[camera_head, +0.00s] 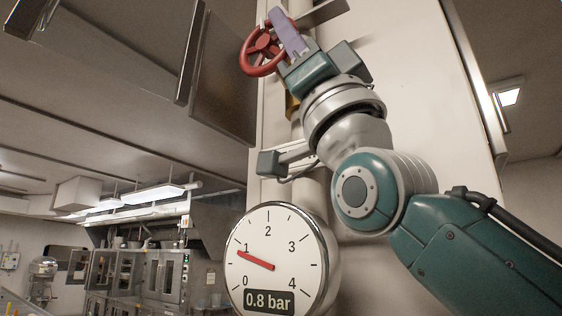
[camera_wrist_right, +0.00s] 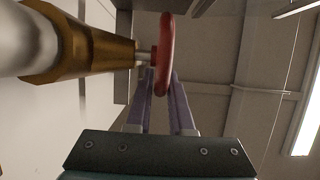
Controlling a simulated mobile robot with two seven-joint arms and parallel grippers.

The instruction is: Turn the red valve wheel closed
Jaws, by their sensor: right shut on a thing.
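The red valve wheel (camera_head: 263,52) is at the top of the head view, in front of a pale wall panel. In the right wrist view the wheel (camera_wrist_right: 165,55) appears edge-on, on a short stem from a brass valve body (camera_wrist_right: 95,50). My right gripper (camera_head: 283,28) has purple fingers at the right side of the wheel rim. In the right wrist view its two fingers (camera_wrist_right: 160,92) stand on either side of the rim and are shut on it. A round gauge (camera_head: 270,258) below reads 0.8 bar. My left gripper is not in view.
A pale vertical pipe (camera_head: 312,185) runs behind my right arm, beside the gauge. A dark panel (camera_head: 225,80) hangs just left of the wheel. Bakery ovens (camera_head: 160,275) and a lit ceiling lamp (camera_head: 135,197) are far off at lower left.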

